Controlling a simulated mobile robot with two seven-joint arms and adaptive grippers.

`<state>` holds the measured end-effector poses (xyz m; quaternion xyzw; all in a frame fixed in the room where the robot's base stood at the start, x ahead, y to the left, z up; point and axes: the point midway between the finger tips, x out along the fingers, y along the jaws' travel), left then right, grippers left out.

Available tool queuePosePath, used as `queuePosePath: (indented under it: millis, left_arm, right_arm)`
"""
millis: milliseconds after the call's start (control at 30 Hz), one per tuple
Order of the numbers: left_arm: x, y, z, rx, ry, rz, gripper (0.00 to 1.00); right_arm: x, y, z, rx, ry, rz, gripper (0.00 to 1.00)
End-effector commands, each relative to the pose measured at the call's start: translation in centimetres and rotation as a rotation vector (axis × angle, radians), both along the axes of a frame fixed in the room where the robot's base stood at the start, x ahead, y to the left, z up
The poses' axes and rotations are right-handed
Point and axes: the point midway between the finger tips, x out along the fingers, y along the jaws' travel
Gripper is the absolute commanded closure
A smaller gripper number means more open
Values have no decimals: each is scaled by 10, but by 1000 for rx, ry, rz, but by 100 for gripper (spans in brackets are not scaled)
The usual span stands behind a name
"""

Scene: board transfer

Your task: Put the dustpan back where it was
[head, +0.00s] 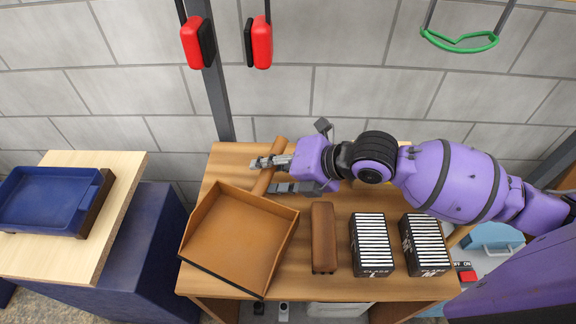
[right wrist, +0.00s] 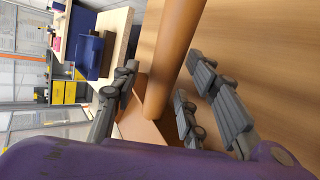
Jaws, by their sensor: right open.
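The brown dustpan (head: 238,240) lies on the left part of the wooden table, its open pan toward the front. Its round handle (head: 267,178) points to the back of the table. My right gripper (head: 270,175) is at this handle, open. In the right wrist view the handle (right wrist: 178,50) runs between the spread fingers of the right gripper (right wrist: 155,105), with one finger on its left and two on its right. I cannot tell whether any finger touches it. The pan (right wrist: 142,125) shows partly behind the fingers. My left gripper is not in view.
A brown oblong block (head: 324,240) and two black boxes with white slats (head: 371,245) (head: 425,245) stand right of the dustpan. A blue tray (head: 50,200) sits on a separate left table (head: 115,215). Red (head: 192,42) and green (head: 460,44) items hang above the back.

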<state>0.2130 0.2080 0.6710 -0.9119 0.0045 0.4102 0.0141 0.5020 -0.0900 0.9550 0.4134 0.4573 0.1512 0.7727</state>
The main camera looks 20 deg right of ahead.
Motion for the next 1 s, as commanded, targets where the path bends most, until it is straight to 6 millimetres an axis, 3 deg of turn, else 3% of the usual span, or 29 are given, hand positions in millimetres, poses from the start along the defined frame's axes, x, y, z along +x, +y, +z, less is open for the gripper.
queuePosePath:
  millis: [600,1000]
  left_arm:
    - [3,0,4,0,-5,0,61]
    - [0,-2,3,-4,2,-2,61]
  right_arm:
    - [-54,-63,58,-6,2,-2,59]
    - [-62,-69,66,0,2,1,59]
